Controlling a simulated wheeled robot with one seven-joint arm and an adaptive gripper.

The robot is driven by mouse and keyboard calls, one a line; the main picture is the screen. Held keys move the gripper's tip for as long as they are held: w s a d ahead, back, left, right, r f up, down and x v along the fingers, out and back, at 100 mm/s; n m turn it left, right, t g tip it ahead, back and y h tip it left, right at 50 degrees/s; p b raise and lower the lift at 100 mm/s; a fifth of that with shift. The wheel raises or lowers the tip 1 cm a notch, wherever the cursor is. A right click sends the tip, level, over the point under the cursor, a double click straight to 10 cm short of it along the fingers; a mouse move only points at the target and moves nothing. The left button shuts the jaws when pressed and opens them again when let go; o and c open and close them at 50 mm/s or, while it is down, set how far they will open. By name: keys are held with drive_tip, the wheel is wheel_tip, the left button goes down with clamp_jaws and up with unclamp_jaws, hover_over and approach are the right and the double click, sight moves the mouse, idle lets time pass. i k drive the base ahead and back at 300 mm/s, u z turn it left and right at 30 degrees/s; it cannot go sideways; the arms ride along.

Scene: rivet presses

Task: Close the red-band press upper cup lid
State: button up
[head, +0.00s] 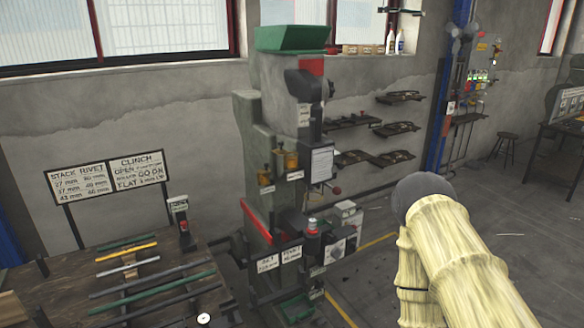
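The red-band press (262,120) stands in the middle of the head view, a grey machine with a red band (311,66) around its dark head. Two small amber cups sit on its front side. The upper cup (291,160) is the higher one, at the right, with a label below it. The lower cup (264,177) is a little lower and to the left. The cups are too small to tell how their lids stand. My arm rises at the lower right, apart from the press in the picture. My gripper is not in view.
A green hopper (292,38) tops the press. A workbench (60,300) with bars and two sign boards (107,179) stands at the left. Wall shelves (350,122) hang behind the press. A blue post (441,120) and a stool (505,145) are at the right, with open floor before them.

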sight(279, 151)
drive_tip(key=k, duration=0.6)
drive_tip(key=u, duration=0.6)
drive_tip(key=i, duration=1.35)
drive_tip(key=z, duration=0.25)
